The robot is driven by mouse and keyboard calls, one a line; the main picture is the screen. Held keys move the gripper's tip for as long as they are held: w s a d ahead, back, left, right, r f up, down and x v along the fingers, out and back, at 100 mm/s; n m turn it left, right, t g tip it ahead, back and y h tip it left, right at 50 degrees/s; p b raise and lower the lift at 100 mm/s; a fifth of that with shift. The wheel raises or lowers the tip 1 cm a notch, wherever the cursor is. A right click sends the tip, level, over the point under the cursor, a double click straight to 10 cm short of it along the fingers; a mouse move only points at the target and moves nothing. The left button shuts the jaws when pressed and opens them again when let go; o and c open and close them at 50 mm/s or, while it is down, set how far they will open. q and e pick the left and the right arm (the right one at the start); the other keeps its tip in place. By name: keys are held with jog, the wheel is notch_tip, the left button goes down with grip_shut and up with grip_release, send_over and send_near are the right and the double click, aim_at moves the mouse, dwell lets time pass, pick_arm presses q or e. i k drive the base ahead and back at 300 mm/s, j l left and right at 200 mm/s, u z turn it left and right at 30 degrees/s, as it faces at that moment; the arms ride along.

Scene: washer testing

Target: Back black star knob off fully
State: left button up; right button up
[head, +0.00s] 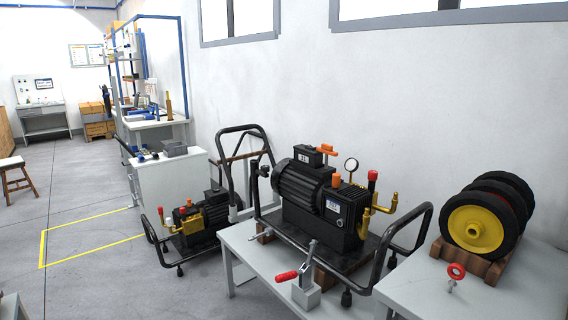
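I cannot clearly pick out a black star knob in the head view. A small black knob-like part (265,171) shows at the left end of the black motor-pump unit (320,203), but its shape is too small to tell. Neither of my grippers is in view.
A clamp with a red handle (287,276) stands at the table's front. A right table (500,294) holds black wheels with a yellow hub (474,229) and a red handwheel (457,271). A second pump cart (196,222) stands left on the floor.

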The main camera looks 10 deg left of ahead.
aim_at(264, 168)
jog(key=i+j+z, duration=0.25)
jog(key=i+j, duration=0.15)
jog(key=i+j+z, duration=0.25)
jog(key=i+j, duration=0.15)
jog(key=i+j+z, duration=0.15)
jog(key=j, duration=0.2)
jog(key=j+z, duration=0.1)
jog(key=j, duration=0.3)
jog(key=i+j+z, duration=0.15)
jog(key=j, duration=0.2)
